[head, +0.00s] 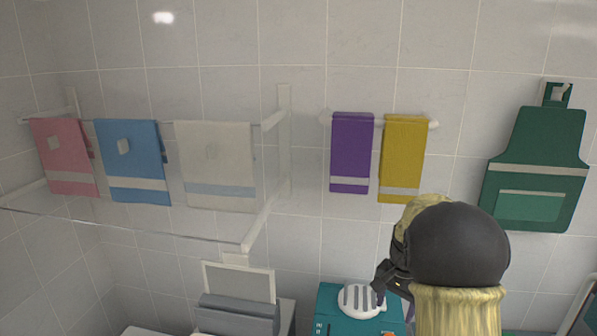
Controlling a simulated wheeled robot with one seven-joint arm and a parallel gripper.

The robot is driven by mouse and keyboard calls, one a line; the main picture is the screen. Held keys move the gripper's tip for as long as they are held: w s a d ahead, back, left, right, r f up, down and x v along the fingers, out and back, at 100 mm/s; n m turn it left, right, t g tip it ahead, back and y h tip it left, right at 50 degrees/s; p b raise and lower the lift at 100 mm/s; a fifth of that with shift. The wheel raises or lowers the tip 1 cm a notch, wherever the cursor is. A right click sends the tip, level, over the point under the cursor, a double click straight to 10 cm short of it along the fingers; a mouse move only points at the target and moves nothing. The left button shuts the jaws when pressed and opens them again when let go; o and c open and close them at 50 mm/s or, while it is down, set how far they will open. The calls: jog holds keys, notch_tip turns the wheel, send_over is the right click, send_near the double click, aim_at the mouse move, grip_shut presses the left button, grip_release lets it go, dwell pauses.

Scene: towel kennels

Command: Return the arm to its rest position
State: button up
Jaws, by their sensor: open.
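My gripper (381,288) is at the lower right of the head view, dark and partly hidden behind my own arm. It is open. It points down and to the left, close to a round white slatted object (358,301) on a teal surface (327,306). I cannot tell whether it touches that object. My arm, with a large dark rounded joint and a pale yellow link, stands bent in front of the tiled wall.
Pink (65,157), blue (133,162) and cream (216,167) towels hang on the left rack. Purple (352,153) and yellow (403,158) towels hang on a bar, right of which is a green apron (536,168). Folded grey cloth (237,317) lies below. A clear shelf edge juts out left.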

jog(key=s+a+f+n+t, duration=0.1)
jog(key=s+a+n, duration=0.3)
jog(key=s, duration=0.5)
jog(key=s+a+n+t, duration=0.1)
jog(key=s+a+n, duration=0.3)
jog(key=s, duration=0.6)
jog(key=shift+a+f+n, duration=0.35)
jog(key=shift+a+n, duration=0.05)
jog(key=shift+a, duration=0.05)
